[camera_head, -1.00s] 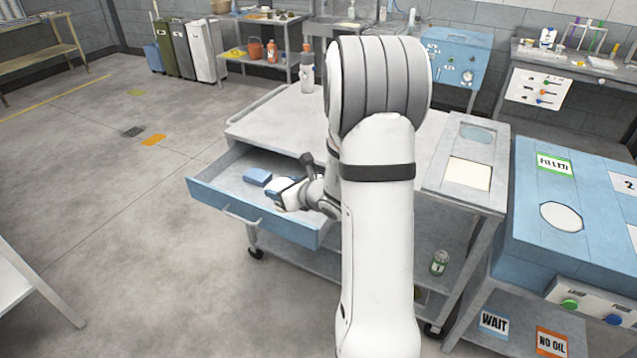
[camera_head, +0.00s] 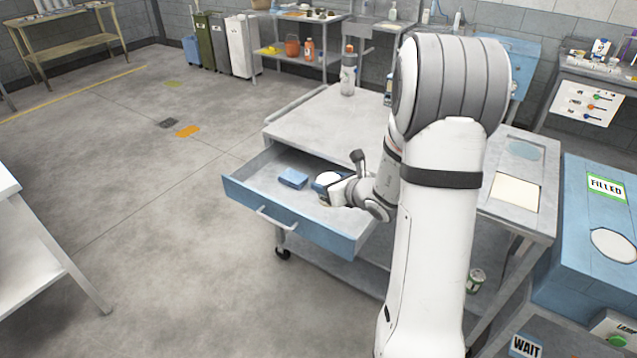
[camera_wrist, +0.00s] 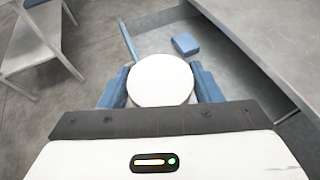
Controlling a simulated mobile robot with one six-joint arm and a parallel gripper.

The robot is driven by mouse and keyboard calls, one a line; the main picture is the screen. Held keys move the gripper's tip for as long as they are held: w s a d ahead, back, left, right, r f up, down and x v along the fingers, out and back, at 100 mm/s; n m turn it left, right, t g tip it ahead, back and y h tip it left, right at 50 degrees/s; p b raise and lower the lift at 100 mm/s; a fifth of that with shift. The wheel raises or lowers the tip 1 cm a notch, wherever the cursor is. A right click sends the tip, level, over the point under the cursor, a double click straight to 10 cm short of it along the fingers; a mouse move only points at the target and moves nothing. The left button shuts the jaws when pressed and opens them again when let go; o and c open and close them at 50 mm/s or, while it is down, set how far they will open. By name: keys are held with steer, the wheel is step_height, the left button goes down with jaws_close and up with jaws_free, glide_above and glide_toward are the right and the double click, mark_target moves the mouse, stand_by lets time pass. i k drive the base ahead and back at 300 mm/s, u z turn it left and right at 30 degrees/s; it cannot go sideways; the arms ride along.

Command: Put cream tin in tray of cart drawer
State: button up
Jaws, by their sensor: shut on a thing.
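The cream tin (camera_wrist: 160,80) shows a round white lid in the wrist view, with one blue finger on each side of it. My gripper (camera_wrist: 161,88) is shut on it. In the head view the tin (camera_head: 327,178) is at the end of my arm, over the open cart drawer (camera_head: 290,223), and my gripper (camera_head: 326,186) partly hides it. The drawer is pulled out and has a grey tray floor (camera_head: 262,176). I cannot tell whether the tin touches that floor.
A small blue block (camera_head: 293,178) lies in the drawer, left of the tin and apart from it. A green can (camera_head: 476,281) is on the lower shelf. The drawer's left part is clear.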

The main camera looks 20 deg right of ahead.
mark_target(332, 215)
steer(key=i, duration=0.85)
